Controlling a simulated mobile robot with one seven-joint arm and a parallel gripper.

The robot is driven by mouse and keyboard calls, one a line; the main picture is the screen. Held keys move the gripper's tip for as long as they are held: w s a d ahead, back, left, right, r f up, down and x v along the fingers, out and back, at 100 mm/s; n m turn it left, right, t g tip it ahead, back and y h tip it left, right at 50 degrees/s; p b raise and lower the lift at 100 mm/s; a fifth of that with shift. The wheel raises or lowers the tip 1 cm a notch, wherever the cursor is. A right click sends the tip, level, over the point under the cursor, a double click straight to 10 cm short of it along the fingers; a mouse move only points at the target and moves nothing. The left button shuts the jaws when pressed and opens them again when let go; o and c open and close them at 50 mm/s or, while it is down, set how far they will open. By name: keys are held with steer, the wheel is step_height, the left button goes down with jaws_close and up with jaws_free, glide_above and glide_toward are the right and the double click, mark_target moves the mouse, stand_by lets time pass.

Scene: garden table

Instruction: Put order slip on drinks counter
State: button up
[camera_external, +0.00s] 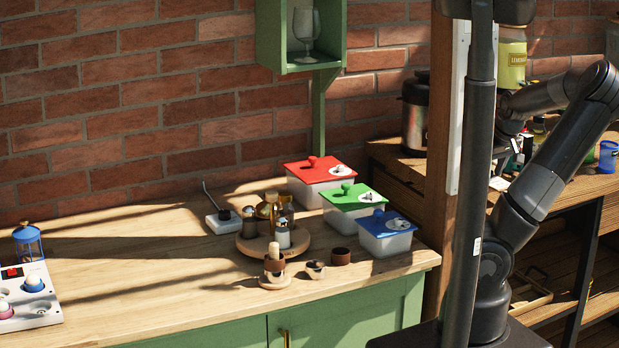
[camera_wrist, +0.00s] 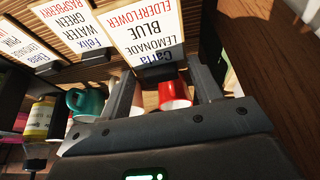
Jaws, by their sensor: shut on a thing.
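In the wrist view my gripper (camera_wrist: 163,82) has its two dark fingers on either side of the dark base of a white order slip (camera_wrist: 145,32). The slip reads Carla, lemonade, blue, elderflower, upside down in the picture. The fingers look shut on this base. Two more printed slips, the Felix slip (camera_wrist: 72,25) and another slip (camera_wrist: 22,52), stand to its left on dark bases. In the external view my gripper (camera_external: 506,132) is beside the wooden post, over the right-hand wooden counter (camera_external: 580,184); the slip cannot be made out there. Which counter is the drinks counter is not marked.
A red mug (camera_wrist: 174,95) and a teal mug (camera_wrist: 84,102) show close to my fingers. A blue cup (camera_external: 608,157) and a steel urn (camera_external: 414,112) stand on the right counter. The left counter (camera_external: 140,262) holds lidded tubs and a round tray, with bare wood between.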

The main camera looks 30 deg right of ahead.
mark_target(498, 184)
steer(key=shift+w+a+f, duration=0.2)
steer(key=shift+w+f, duration=0.1)
steer(key=shift+w, duration=0.15)
steer(key=shift+f, duration=2)
steer(key=shift+f, duration=0.2)
steer(key=o, duration=1)
steer(key=shift+c, duration=0.2)
steer(key=v, duration=1.2)
steer(key=shift+r, duration=0.25)
steer(key=shift+w, duration=0.1)
